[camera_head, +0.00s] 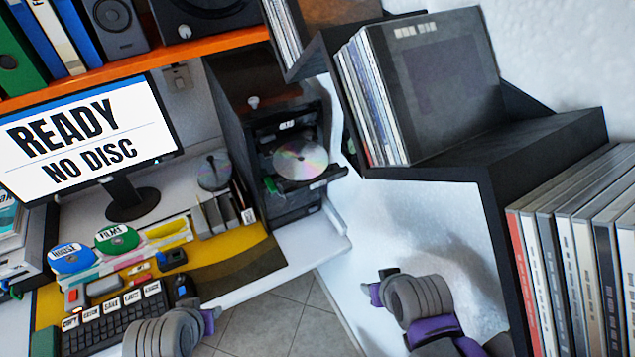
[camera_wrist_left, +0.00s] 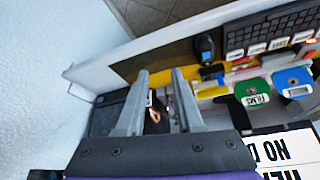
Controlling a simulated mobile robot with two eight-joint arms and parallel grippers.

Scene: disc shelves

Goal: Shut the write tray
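The black disc tower (camera_head: 240,110) stands at the right end of the desk, with one tray (camera_head: 318,179) slid out of its front. A silver disc (camera_head: 300,160) lies on that tray. My left gripper (camera_wrist_left: 160,72) is open in the left wrist view, with nothing clearly held between its fingers. The tower (camera_wrist_left: 104,114) shows partly behind the fingers there. In the head view my left arm is low at the front, apart from the tray, and its fingers are not clear. My right gripper (camera_head: 377,292) is low, to the right of the desk; its fingers are not clear.
The monitor (camera_head: 85,135) reads READY NO DISC. The keyboard (camera_head: 115,318) and labelled disc holders stand on the desk left of the tower. A black shelf (camera_head: 500,150) with disc cases juts out at the right, near the tray. The floor (camera_head: 290,310) between is clear.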

